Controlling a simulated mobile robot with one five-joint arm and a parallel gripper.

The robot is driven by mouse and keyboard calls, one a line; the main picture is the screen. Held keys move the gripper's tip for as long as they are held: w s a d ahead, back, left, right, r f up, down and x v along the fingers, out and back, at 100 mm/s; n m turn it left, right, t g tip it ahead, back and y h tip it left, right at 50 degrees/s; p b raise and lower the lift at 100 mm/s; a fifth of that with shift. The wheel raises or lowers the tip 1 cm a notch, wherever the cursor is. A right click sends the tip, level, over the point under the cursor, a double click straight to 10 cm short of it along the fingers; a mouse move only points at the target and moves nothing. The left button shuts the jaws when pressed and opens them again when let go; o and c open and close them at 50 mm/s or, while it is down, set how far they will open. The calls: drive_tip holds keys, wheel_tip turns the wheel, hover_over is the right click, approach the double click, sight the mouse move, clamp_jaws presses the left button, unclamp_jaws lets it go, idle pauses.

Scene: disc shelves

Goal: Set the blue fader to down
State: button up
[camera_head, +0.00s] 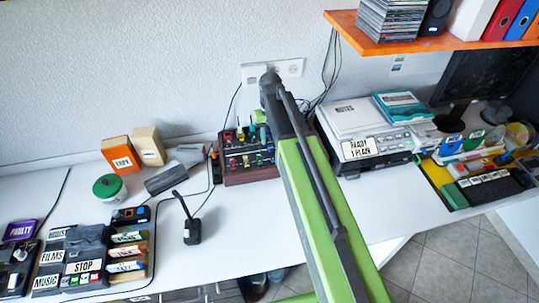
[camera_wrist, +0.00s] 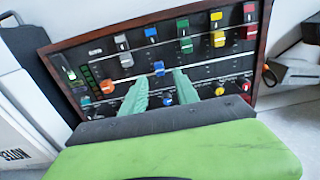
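The mixer panel (camera_wrist: 92,52) has a dark wooden frame and rows of coloured caps and knobs. The blue fader (camera_wrist: 158,68) has a blue cap, which sits lower in the wrist picture than the neighbouring grey, green, yellow and red caps. Another blue piece (camera_wrist: 151,33) is above it in the same column. My gripper (camera_wrist: 161,76) is open, with a teal finger on each side of the blue fader and a gap between the tips. Contact with the cap cannot be told. In the head view my arm partly covers the mixer (camera_head: 250,176) and hides the gripper.
A printer (camera_head: 375,158) stands close to the mixer's right. An orange shelf (camera_head: 349,32) hangs at the upper right. The white desk in front is mostly clear.

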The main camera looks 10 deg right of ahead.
sight(270, 147)
wheel_tip(270, 147, down, 4)
drive_tip(key=b, duration=0.2)
drive_tip(key=shift+f+b, duration=0.2)
drive_tip(key=shift+b, duration=0.2)
drive_tip(key=shift+r, duration=0.1)
clamp_jaws()
idle(0.9)
